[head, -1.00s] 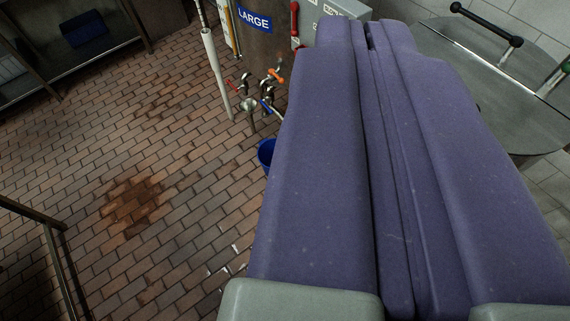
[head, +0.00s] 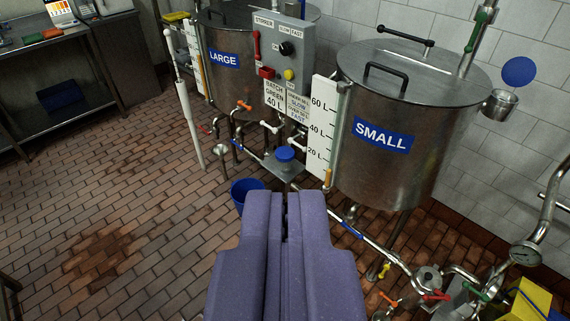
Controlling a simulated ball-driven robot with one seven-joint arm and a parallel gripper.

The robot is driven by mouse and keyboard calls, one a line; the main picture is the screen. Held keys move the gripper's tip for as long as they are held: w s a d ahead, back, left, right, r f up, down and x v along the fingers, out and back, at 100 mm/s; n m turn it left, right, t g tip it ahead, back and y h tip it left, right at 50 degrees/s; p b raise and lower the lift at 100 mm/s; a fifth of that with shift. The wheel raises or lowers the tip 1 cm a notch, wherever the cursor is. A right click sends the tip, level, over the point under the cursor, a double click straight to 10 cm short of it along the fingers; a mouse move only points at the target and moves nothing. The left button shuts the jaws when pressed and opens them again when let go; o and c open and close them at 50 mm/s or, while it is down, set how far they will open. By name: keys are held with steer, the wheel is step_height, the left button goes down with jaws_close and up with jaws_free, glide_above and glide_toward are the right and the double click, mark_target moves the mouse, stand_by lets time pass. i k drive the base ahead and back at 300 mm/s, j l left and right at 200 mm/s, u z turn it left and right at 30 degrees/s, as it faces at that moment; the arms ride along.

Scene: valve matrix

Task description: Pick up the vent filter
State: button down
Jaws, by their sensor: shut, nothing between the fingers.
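My gripper (head: 287,200) is two purple fingers, shut with only a thin seam between them and nothing held. It points up the picture from the bottom middle. No part is labelled as the vent filter, so I cannot tell for sure which thing it is. A round blue-topped piece (head: 285,153) sits on a small grey plate just beyond my fingertips in the picture, apart from them. A flat blue disc (head: 518,71) shows at the right, beside the SMALL tank.
The LARGE tank (head: 225,85) and SMALL tank (head: 390,167) stand at the back, with a grey control box (head: 290,62) between. A blue bucket (head: 246,190) stands left of my fingers. Pipes and valves (head: 430,278) crowd the lower right. The brick floor at left is mostly clear.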

mark_target(283, 166)
steer(key=u, duration=0.25)
steer(key=i+l+u, duration=0.25)
steer(key=i+u, duration=0.2)
steer(key=i+l+u, duration=0.45)
steer(key=i+l, duration=0.35)
steer(key=i+l+u, duration=0.1)
steer(key=i+l, duration=0.25)
steer(key=l, duration=0.2)
steer(key=i+l, duration=0.3)
steer(key=l, duration=0.15)
steer(key=i+l+u, duration=0.1)
steer(key=i+l, duration=0.25)
steer(key=l, duration=0.1)
